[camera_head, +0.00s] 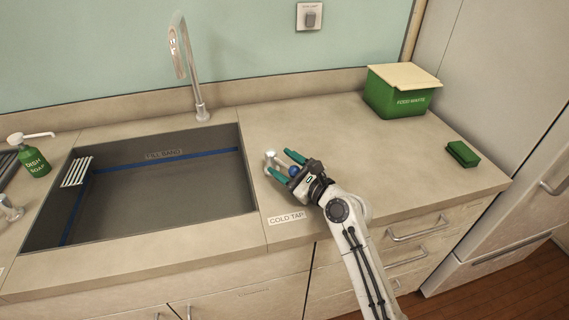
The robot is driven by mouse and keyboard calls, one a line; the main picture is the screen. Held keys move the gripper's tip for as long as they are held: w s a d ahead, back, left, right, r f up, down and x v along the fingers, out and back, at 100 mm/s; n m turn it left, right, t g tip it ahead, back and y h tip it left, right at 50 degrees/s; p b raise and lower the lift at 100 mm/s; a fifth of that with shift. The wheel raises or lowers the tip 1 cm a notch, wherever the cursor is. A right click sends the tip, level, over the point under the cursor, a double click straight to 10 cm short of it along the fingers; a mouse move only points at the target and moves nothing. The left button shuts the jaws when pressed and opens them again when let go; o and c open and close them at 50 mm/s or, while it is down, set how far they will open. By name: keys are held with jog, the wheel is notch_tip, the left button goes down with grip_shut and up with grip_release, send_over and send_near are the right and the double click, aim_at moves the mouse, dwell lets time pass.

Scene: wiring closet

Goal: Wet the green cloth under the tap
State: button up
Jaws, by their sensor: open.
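The green cloth (463,153) lies folded on the counter at the right, well apart from my gripper. The tap spout (188,66) is a tall curved chrome pipe behind the sink (160,190), reaching over its back edge. I see no water running from it. The cold tap handle (271,159) is a small chrome piece with a blue part, just right of the sink. My gripper (281,164) is open with its green fingers at this handle, one on either side as seen here. Whether they touch it I cannot tell.
A "COLD TAP" label (286,217) lies on the counter in front of the handle. A green food waste bin (398,100) with a pale lid stands at the back right. Dish soap (34,160) stands left of the sink. The counter between gripper and cloth is clear.

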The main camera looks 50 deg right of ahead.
jog(key=shift+w, duration=0.1)
jog(key=shift+c, duration=0.4)
grip_shut()
